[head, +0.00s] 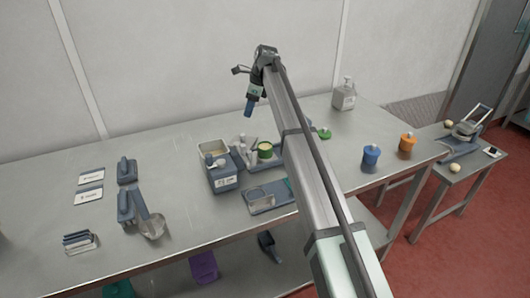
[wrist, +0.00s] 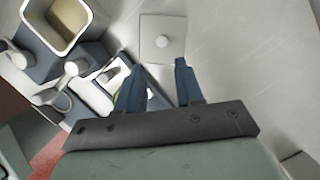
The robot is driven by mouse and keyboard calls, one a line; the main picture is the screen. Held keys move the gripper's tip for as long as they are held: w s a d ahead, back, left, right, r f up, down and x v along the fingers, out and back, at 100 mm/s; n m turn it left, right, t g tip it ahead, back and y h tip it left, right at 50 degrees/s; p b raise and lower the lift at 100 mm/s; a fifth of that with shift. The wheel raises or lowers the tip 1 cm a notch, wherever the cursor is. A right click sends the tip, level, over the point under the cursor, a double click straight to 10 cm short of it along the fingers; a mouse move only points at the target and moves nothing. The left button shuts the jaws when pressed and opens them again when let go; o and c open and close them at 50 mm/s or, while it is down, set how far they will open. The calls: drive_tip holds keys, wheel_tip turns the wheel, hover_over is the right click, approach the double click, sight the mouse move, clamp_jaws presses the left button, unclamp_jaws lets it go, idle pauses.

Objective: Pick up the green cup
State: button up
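A green round container (head: 265,150) with a pale yellowish top stands among grey items at the middle of the table in the head view. Another green object (head: 324,133) shows just right of my arm, partly hidden by it; I cannot tell which of the two is the green cup. My gripper (head: 249,108) is raised above the table, behind and left of the green container. In the wrist view my gripper (wrist: 157,66) has its two blue fingers apart with nothing between them.
A grey box (head: 222,180) with an open bin stands left of the green container. A blue cup (head: 371,156) and an orange cup (head: 407,143) stand at the right. A white jug (head: 344,95) is at the back. A pale square plate with a knob (wrist: 162,38) lies beyond my fingers.

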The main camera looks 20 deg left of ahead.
drive_tip(key=s+r, duration=0.3)
drive_tip(key=s, duration=0.1)
drive_tip(key=m+t+h, duration=0.1)
drive_tip(key=h, duration=0.2)
approach(264, 158)
wheel_tip(264, 158, down, 7)
drive_tip(key=shift+w+a+r, duration=0.1)
drive_tip(key=shift+w+a, duration=0.05)
drive_tip(key=shift+w, duration=0.05)
drive_tip(key=shift+c, duration=0.5)
clamp_jaws()
